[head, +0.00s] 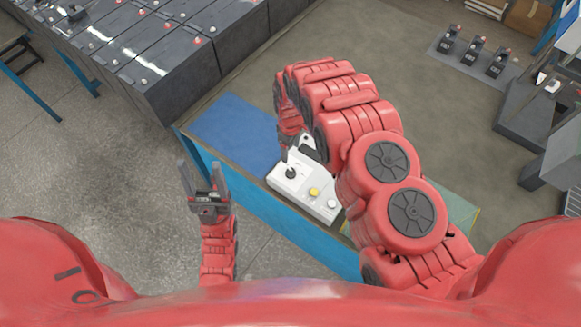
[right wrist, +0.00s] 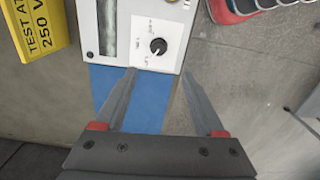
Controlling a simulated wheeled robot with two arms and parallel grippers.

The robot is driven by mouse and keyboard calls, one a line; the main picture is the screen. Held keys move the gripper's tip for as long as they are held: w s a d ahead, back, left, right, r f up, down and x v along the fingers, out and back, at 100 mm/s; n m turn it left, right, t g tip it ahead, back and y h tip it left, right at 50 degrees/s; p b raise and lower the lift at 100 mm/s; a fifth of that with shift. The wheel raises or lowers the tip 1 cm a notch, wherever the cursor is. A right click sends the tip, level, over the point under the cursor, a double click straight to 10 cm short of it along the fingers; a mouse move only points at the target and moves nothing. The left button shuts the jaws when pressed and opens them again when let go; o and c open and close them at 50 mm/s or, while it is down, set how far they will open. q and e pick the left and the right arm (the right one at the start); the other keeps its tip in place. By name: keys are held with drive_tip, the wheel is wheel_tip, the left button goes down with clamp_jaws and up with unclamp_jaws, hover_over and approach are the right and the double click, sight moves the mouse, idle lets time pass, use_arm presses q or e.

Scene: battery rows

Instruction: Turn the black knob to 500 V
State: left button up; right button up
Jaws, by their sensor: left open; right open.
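The black knob (right wrist: 158,46) sits on a white dial panel of the white tester (right wrist: 172,10). Its small white pointer mark and the dial lettering are too small to read. In the head view the knob (head: 290,173) is near the far left end of the tester (head: 318,205). My right gripper (right wrist: 160,74) is open and empty, its fingertips apart on either side just short of the knob in the right wrist view. In the head view the right arm partly covers the tester. My left gripper (head: 201,180) is open and empty, left of the bench edge.
A yellow sign (right wrist: 38,25) reading "TEST AT 250 V" lies beside the tester. A blue mat (head: 235,132) lies on the bench with a blue edge (head: 262,207). Rows of dark batteries (head: 150,60) stand at upper left. Several small devices (head: 472,52) stand at upper right.

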hover_over(291, 171)
wheel_tip(291, 171, down, 6)
wheel_tip(291, 171, down, 8)
drive_tip(key=b, duration=0.5)
drive_tip(key=shift+w+b, duration=0.1)
drive_tip(key=shift+b, duration=0.25)
drive_tip(key=shift+r, duration=0.1)
clamp_jaws()
